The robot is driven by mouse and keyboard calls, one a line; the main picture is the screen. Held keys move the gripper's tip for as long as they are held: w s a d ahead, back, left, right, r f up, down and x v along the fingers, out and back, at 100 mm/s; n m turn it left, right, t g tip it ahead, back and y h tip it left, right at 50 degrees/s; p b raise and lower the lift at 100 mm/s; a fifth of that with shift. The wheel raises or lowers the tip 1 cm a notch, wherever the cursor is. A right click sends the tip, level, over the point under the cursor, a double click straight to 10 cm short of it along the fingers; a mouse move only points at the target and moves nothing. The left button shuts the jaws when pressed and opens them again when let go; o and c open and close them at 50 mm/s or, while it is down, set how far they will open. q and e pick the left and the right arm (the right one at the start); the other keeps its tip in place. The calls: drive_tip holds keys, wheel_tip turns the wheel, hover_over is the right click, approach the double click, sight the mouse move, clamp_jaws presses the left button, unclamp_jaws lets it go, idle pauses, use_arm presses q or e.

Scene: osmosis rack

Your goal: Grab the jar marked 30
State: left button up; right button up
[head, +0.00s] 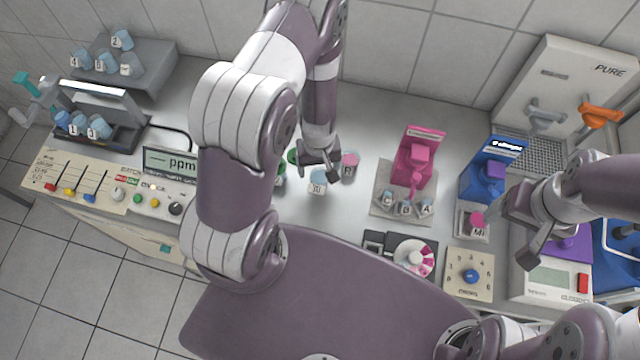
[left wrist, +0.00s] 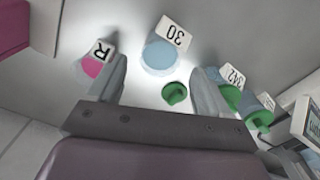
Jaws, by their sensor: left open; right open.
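The jar marked 30 (head: 318,180) stands on the bench, pale blue with a white label. In the left wrist view the jar (left wrist: 160,55) shows in line with the gap, beyond the fingertips. My left gripper (head: 319,165) is open and empty, just behind the jar in the head view. In the left wrist view its two fingers frame the gap (left wrist: 160,88). I cannot tell its exact height above the bench. My right gripper (head: 522,228) is open and empty, over the right part of the bench.
A pink jar marked R (left wrist: 93,66) is close to one left finger. A pink device (head: 416,160) and a grey rack (head: 145,68) also occupy the bench.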

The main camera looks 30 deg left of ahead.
use_arm(q)
hover_over(319, 177)
drive_tip(key=s+d, duration=0.1)
drive_tip(key=s, duration=0.1)
wheel_tip(319, 177, down, 4)
drive_tip(key=shift+w+f, duration=0.1)
drive_tip(key=shift+f, duration=0.5)
drive_tip(key=c, duration=1.1)
drive_tip(key=shift+o, duration=0.2)
